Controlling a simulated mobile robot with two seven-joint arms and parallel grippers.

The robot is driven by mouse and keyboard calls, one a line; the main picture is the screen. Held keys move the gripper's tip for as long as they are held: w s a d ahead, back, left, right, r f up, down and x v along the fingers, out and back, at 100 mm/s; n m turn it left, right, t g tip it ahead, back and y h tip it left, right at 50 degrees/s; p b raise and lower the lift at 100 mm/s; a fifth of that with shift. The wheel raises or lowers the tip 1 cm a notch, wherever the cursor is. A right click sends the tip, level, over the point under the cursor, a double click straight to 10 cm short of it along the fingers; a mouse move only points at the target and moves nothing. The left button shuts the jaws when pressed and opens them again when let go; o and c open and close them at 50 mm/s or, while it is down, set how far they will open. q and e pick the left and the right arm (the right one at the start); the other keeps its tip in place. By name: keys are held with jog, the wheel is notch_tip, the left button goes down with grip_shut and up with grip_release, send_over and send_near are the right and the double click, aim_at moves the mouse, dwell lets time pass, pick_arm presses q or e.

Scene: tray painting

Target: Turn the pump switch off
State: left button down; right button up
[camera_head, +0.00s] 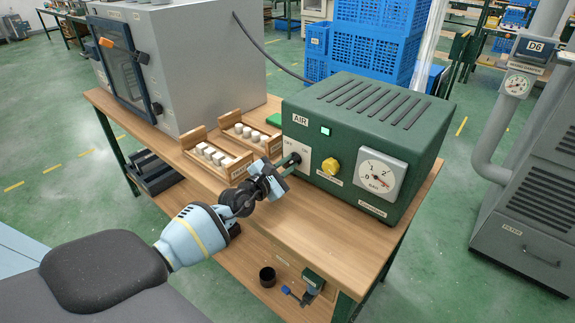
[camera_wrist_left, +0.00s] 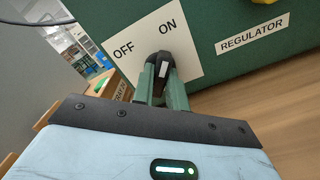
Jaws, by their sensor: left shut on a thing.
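The pump is a green box marked AIR (camera_head: 365,135) on the wooden bench. Its switch is a black knob (camera_wrist_left: 164,64) on a white plate (camera_head: 297,148) marked OFF and ON. My left gripper (camera_head: 284,166) is at the plate, and in the left wrist view its fingers (camera_wrist_left: 163,84) are shut on the knob. The fingers and the steep view partly hide the knob, and I cannot tell for sure which word it points to. A small indicator (camera_head: 325,131) above the plate is lit pale green. My right gripper is not in view.
Right of the switch are a yellow regulator knob (camera_head: 331,167) and a round gauge (camera_head: 379,176). Two wooden racks with white pieces, one of them the front rack (camera_head: 217,158), stand left of the pump. A grey cabinet (camera_head: 190,70) is behind them. The front bench top is clear.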

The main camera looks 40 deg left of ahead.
pick_arm(q)
jog(key=n, duration=0.8)
jog(key=shift+n, duration=0.3)
jog(key=n, duration=0.3)
jog(key=shift+n+p, duration=0.3)
jog(key=shift+p, duration=0.05)
jog(key=n, duration=0.4)
jog(key=shift+n, duration=0.3)
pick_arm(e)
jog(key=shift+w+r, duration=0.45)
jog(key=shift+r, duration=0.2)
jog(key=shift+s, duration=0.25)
